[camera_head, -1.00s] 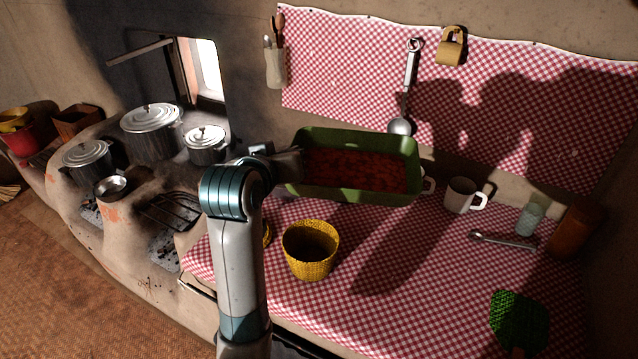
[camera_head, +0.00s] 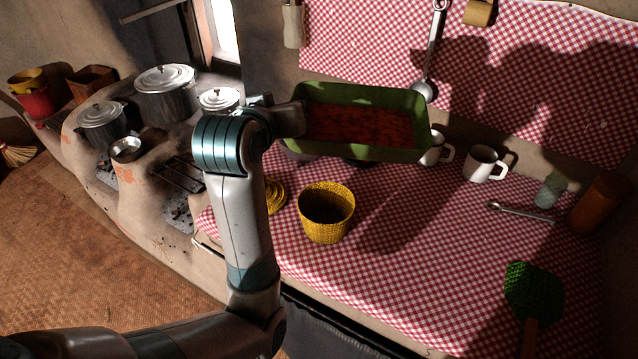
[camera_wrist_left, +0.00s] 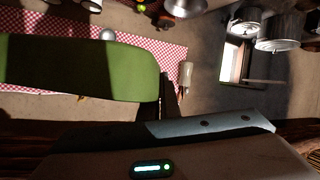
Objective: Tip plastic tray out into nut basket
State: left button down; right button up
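The green plastic tray (camera_head: 365,152) is held up above the counter, roughly level, with many small red-brown nuts (camera_head: 358,124) inside. My left gripper (camera_head: 298,115) is at the tray's left end and looks shut on its wall; the fingertips are partly hidden. In the left wrist view the tray's green side (camera_wrist_left: 85,72) fills the left, next to a dark finger (camera_wrist_left: 170,98). The yellow woven basket (camera_head: 326,213) stands upright on the checked cloth, in front of and below the tray. Its inside is dark and no nuts show in it. My right gripper is not in view.
Lidded pots (camera_head: 166,94) stand on the hearth at left. The cloth right of the basket is clear.

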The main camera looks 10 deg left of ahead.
aim_at(326, 209)
jog(key=i+j, duration=0.1)
jog(key=j, duration=0.7)
jog(key=i+j+z, duration=0.15)
jog(key=j, duration=0.65)
